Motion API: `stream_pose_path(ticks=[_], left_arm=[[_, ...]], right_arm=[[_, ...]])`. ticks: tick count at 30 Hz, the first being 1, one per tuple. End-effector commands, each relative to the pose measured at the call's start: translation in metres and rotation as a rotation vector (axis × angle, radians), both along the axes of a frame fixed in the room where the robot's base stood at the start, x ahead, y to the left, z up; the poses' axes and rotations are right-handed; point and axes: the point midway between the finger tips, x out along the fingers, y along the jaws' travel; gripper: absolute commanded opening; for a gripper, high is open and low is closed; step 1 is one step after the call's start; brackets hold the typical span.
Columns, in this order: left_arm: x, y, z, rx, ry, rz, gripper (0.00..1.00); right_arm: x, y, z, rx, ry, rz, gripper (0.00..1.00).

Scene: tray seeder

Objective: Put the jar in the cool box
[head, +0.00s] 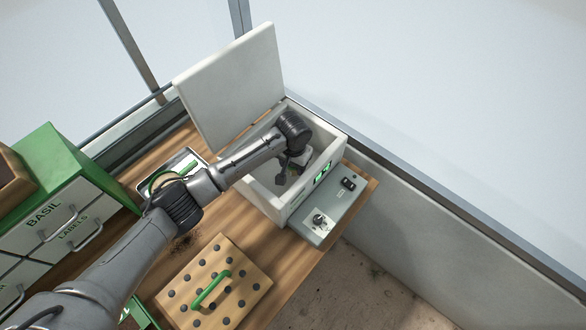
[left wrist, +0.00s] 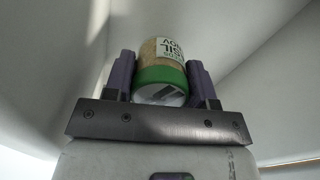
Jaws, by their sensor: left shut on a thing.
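The cool box (head: 258,196) is a white box at the back right of the bench, with its lid (head: 234,84) standing open. My left arm reaches over its rim, and my left gripper (head: 286,176) is down inside it. In the left wrist view the jar (left wrist: 162,72) has a green band or lid, tan contents and a label with dark letters. It sits between the two fingers of my left gripper (left wrist: 162,80), which is shut on it. Pale box walls surround it there. In the head view the jar is mostly hidden by my arm. My right gripper is not in view.
A grey control box (head: 330,212) with a knob and switch stands against the cool box's front. A wooden board (head: 236,255) with dark holes and a green handle lies nearer. Green-topped drawers (head: 75,205) stand left. A tray (head: 178,160) is partly behind my arm.

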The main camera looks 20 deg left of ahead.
Motion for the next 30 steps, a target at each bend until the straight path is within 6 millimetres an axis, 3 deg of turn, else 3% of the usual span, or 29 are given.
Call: stream_pose_path(ticks=[6, 18, 19, 27, 30], left_arm=[[-0.001, 0.000, -0.028, 0.001, 0.003, 0.001, 0.26], [-0.001, 0.000, -0.031, 0.001, 0.002, 0.000, 0.26], [-0.001, 0.000, -0.032, 0.001, 0.002, 0.000, 0.52], [-0.001, 0.000, -0.032, 0.001, 0.001, 0.000, 0.76], [-0.001, 0.000, -0.032, 0.001, 0.001, 0.000, 0.76]], right_arm=[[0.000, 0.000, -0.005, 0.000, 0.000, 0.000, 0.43], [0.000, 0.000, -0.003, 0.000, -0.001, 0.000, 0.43], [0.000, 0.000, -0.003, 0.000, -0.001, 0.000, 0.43], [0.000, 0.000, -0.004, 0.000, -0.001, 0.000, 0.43], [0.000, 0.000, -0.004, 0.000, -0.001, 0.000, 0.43]])
